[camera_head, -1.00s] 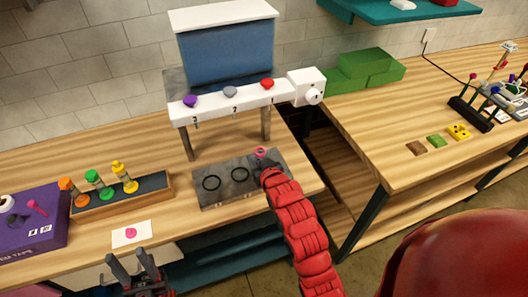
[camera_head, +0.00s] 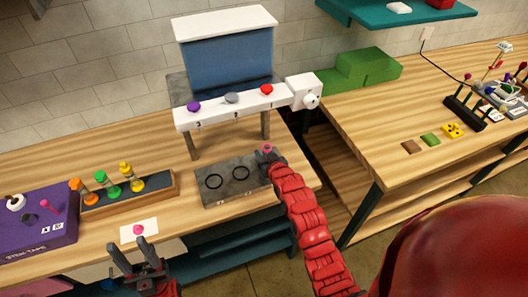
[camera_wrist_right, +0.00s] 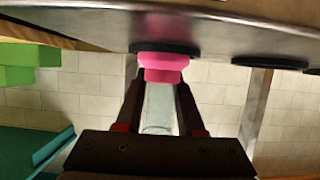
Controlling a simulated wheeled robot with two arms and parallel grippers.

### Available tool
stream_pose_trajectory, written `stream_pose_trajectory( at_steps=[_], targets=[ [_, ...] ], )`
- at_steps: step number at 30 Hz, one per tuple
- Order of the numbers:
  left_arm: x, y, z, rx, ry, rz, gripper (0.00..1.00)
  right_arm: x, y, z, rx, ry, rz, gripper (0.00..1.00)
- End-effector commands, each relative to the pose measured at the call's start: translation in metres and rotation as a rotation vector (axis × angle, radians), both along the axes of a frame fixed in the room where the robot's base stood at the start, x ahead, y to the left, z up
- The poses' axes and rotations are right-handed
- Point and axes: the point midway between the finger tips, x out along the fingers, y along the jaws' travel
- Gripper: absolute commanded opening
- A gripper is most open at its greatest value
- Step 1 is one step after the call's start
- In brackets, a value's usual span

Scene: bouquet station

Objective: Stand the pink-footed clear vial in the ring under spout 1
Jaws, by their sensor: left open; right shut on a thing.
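The clear vial (camera_wrist_right: 158,108) stands in my right gripper (camera_wrist_right: 158,112), which is shut on its glass. In the upside-down right wrist view its pink foot (camera_wrist_right: 163,66) points to the grey plate and meets the black ring (camera_wrist_right: 165,47); I cannot tell whether it is fully seated. In the head view my right gripper (camera_head: 270,157) is at the plate's right end, below spout 1 with the red knob (camera_head: 266,89), and pink (camera_head: 267,149) shows at its tip. The gripper hides most of the vial. My left gripper (camera_head: 131,244) is open and empty at the front edge.
The grey plate (camera_head: 226,195) has two other empty rings (camera_head: 214,182). A wooden rack (camera_head: 150,201) with orange, green and yellow vials stands left, beside a purple box (camera_head: 40,240). A pink-dotted card (camera_head: 155,226) lies at the front. Green blocks (camera_head: 365,68) stand behind.

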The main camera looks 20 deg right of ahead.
Motion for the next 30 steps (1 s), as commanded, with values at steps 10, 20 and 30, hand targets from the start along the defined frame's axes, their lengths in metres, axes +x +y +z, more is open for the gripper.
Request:
stream_pose_trajectory(
  at_steps=[10, 20, 30],
  targets=[
    [0.000, 0.000, -0.003, 0.000, 0.000, 0.000, 0.50, 0.000, 0.000, -0.003, 0.001, 0.000, 0.000, 0.64],
    [0.000, 0.000, -0.001, 0.000, 0.000, 0.000, 0.50, 0.000, 0.000, -0.001, 0.001, 0.001, 0.000, 0.67],
    [0.000, 0.000, -0.016, 0.000, 0.000, 0.000, 0.50, -0.030, -0.002, 0.007, 0.000, 0.002, -0.001, 0.67]
  ],
)
